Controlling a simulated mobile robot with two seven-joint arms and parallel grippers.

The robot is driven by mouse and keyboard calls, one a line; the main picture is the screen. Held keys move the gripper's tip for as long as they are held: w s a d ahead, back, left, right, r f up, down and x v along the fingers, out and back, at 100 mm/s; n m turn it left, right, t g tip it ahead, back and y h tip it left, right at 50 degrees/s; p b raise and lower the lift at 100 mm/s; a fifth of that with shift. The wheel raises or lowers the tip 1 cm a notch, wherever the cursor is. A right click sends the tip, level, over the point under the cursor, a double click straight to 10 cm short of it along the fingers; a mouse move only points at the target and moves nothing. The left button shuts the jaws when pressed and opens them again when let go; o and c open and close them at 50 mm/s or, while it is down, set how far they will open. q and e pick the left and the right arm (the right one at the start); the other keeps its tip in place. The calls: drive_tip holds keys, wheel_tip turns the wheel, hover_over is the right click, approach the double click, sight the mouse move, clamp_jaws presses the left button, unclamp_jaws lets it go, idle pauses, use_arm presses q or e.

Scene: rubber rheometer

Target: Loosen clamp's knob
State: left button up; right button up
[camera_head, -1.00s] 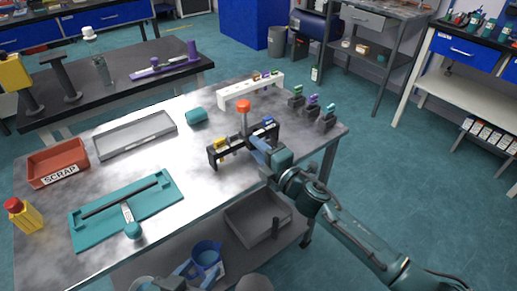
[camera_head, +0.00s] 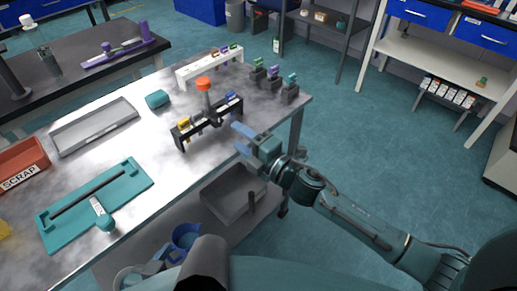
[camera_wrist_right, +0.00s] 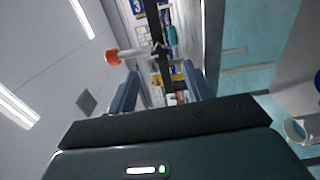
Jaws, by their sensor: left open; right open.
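A teal plate (camera_head: 62,232) lies on the metal table at the left in the head view, with a dark bar across it and a pale arm ending in a round teal knob (camera_head: 107,223). A black rack (camera_head: 185,140) holds yellow and blue pieces. An orange knob (camera_head: 203,84) on a grey post stands at the rack; the orange knob also shows in the right wrist view (camera_wrist_right: 112,57). I cannot tell which knob is the clamp's. My right gripper (camera_head: 239,139) is open and empty, right of the rack.
A grey tray (camera_head: 95,130), a red scrap bin (camera_head: 22,160) and a teal roll (camera_head: 157,99) sit on the table. A white rack (camera_head: 182,78) and several small coloured-top stands (camera_head: 273,74) are at the back. A grey bin (camera_head: 230,207) is on the lower shelf.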

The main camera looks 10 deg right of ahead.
drive_tip(key=v, duration=0.6)
drive_tip(key=shift+s, duration=0.15)
drive_tip(key=shift+d, duration=0.1)
